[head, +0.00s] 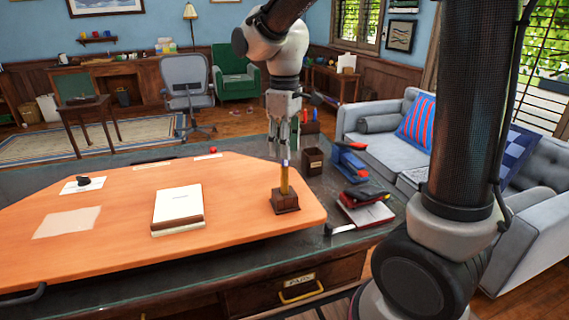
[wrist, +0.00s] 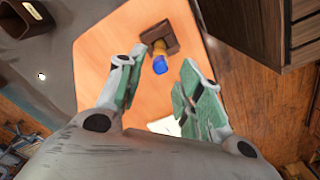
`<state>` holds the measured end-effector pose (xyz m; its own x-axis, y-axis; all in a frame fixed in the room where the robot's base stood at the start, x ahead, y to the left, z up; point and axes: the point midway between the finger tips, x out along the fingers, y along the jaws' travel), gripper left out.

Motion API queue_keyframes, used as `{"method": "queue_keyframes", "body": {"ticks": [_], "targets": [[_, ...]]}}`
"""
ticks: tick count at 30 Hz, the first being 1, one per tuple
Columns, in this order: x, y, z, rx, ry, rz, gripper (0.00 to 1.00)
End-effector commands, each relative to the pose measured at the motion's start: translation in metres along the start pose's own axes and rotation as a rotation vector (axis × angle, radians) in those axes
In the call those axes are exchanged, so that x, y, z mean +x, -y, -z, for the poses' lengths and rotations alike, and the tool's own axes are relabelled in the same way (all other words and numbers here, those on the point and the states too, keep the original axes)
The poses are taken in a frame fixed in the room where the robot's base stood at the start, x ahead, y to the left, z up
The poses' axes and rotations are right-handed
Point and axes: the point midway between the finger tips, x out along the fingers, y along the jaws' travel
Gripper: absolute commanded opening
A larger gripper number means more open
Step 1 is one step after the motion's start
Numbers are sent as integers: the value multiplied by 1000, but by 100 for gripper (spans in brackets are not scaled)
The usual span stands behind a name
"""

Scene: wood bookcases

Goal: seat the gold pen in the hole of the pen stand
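The gold pen (head: 284,180) stands about upright in the dark wooden pen stand (head: 286,204), near the right end of the orange desk top. Its lower end is hidden in the stand. The pen's blue upper end (wrist: 160,65) and part of the stand (wrist: 168,36) also show in the wrist view. My gripper (head: 284,150) is above the stand, pointing down, at the pen's upper end. In the wrist view my gripper (wrist: 158,78) has its fingers apart, with a clear gap between them and the pen's end visible beyond that gap.
A dark pen cup (head: 313,160), a blue stapler-like item (head: 348,163) and a red book (head: 368,213) lie right of the stand. A white book (head: 178,208) lies to the left. The orange desk top (head: 105,192) has free room between things.

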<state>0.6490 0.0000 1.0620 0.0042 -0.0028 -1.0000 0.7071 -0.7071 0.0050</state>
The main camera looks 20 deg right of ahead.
Motion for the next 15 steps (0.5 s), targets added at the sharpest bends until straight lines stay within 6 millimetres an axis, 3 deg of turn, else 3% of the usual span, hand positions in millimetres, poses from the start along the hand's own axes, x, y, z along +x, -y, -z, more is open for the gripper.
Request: {"method": "queue_keyframes", "body": {"ticks": [3,10,13,15], "targets": [[-13,0,0,0,-1,0,36],[-22,-1,-7,19,-9,-4,36],[-35,-5,-33,95,-45,-19,36],[-48,-7,-64,185,-86,-36,36]]}}
